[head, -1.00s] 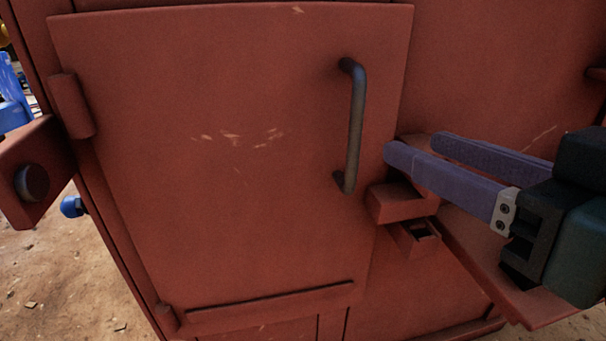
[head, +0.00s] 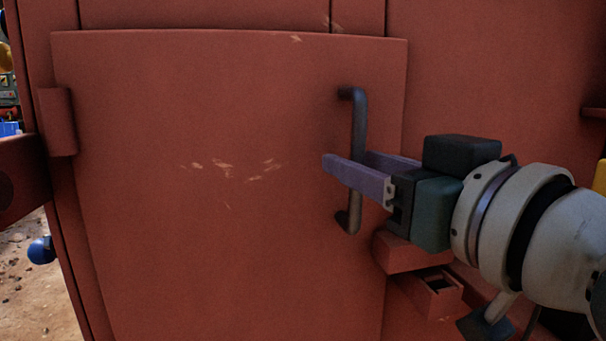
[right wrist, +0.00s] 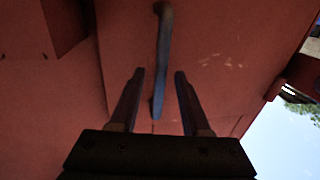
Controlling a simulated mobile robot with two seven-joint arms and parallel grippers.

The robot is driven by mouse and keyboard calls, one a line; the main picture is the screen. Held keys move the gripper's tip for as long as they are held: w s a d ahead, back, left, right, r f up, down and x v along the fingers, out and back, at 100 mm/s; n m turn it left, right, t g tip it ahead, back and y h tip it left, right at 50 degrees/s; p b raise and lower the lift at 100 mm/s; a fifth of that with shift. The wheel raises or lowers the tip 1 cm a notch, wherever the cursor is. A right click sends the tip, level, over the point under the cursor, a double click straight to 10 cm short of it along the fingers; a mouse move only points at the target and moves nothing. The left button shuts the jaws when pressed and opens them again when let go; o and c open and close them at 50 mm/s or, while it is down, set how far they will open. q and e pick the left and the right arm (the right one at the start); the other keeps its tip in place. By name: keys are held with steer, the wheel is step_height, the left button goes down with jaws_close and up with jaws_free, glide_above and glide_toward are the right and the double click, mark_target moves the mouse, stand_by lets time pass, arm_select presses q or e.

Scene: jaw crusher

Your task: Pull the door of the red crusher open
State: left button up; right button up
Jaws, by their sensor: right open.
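The red crusher's door (head: 220,230) fills the middle of the head view and looks shut, with hinges on its left edge. A dark, upright bar handle (head: 357,110) stands near its right edge. My right gripper (head: 345,160) is open at the handle's middle, one purple finger in front of the bar on its left side and the other behind or to the right. In the right wrist view the handle (right wrist: 163,60) runs between the two open fingers (right wrist: 159,73). Whether either finger touches the bar cannot be told. My left gripper does not show.
A red latch block (head: 405,254) and a small open bracket (head: 440,292) sit just right of the door, under my right wrist. A red bar (head: 22,175) juts out at the left, with a blue knob (head: 42,250) below it.

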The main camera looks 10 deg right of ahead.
steer(key=shift+w+a, duration=0.1)
steer(key=shift+w, duration=0.5)
jaws_close()
stand_by(1.1)
